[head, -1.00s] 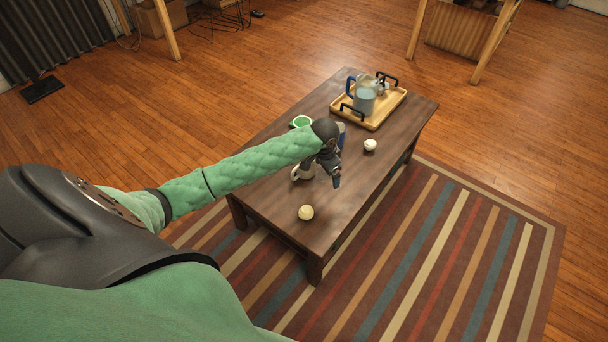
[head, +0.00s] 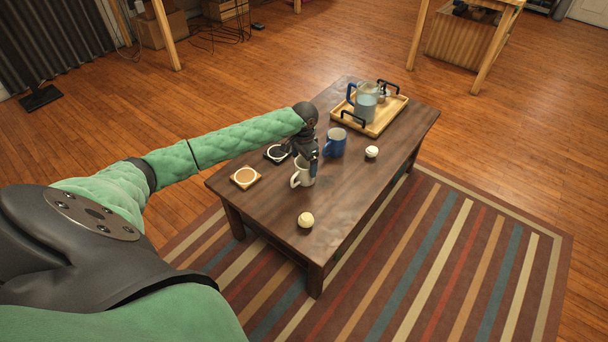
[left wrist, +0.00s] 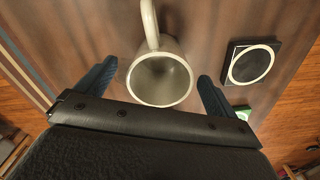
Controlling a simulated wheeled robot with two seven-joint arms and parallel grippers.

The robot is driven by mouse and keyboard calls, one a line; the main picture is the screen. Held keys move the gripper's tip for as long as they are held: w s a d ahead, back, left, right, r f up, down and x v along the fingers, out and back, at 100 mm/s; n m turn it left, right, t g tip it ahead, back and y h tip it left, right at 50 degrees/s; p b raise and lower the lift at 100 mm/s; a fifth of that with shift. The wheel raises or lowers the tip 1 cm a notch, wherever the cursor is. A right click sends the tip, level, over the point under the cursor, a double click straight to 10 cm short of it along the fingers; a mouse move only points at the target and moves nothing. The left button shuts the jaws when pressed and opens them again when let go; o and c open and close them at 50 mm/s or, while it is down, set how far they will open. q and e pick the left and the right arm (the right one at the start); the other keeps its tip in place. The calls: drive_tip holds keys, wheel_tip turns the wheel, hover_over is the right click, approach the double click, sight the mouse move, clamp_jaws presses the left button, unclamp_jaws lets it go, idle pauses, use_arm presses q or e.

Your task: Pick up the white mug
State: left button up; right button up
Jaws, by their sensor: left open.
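The white mug (head: 307,177) stands upright on the dark wooden table (head: 345,205), its handle toward the lower left in the head view. My left gripper (head: 302,160) is just above and behind it there, one finger overlapping the mug's rim. In the left wrist view the mug (left wrist: 140,87) shows its open, empty mouth, with the handle pointing up. The fingers of my left gripper (left wrist: 157,72) are open, one on each side of the mug, with a gap on both sides. My right gripper is in neither view.
A blue mug (head: 334,146) stands close to the right of the gripper. A wooden coaster (head: 245,177) and a black coaster (head: 270,154) lie to the left. Two pale balls (head: 372,152) (head: 305,219) lie on the table. A tray (head: 397,111) with a jug (head: 366,103) is at the back.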

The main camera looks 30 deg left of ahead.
sight(301, 175)
use_arm(q)
wheel_tip(301, 175, down, 4)
drive_tip(key=shift+a+f, duration=0.1)
drive_tip(key=shift+a, duration=0.05)
drive_tip(key=c, duration=1.2)
drive_tip(key=shift+r, duration=0.2)
